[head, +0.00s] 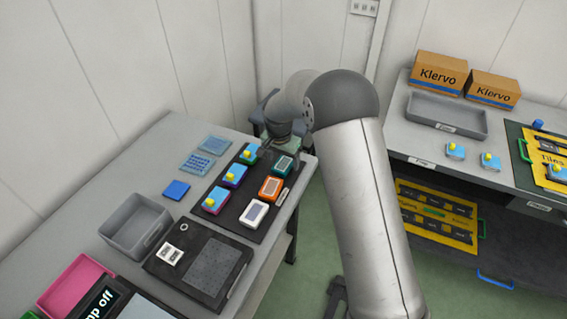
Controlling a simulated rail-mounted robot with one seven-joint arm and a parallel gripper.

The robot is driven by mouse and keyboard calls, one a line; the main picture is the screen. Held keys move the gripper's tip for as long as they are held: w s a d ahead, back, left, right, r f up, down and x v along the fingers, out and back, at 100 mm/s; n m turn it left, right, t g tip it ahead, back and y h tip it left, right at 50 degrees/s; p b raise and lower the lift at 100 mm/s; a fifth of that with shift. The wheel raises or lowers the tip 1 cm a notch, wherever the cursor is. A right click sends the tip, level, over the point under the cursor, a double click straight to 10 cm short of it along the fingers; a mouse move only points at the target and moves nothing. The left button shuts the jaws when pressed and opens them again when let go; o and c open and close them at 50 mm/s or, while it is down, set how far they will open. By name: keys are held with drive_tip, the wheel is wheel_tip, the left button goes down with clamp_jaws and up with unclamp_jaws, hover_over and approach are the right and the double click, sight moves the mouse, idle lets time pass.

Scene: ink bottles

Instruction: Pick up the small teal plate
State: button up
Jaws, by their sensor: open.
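The small teal plate (284,164) lies on a black mat (228,222) on the left table, near its far right corner. It has a dark grey centre and is the farthest of a row with an orange plate (270,188) and a white plate (255,213). My arm rises in front of the camera and bends down beyond the table's far corner. My gripper (281,140) shows small and partly hidden at the arm's end, behind the teal plate and apart from it. It is open and its fingers are hard to make out.
Blue blocks with yellow knobs (233,176) stand left of the plates. A grey bin (135,226), a pink tray (76,284) and a black panel (198,262) are nearer. The right table holds Klervo boxes (438,74) and a grey tray (447,115). Green floor separates the tables.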

drive_tip(key=shift+w+f, duration=0.1)
drive_tip(key=shift+f, duration=0.45)
drive_tip(key=c, duration=1.1)
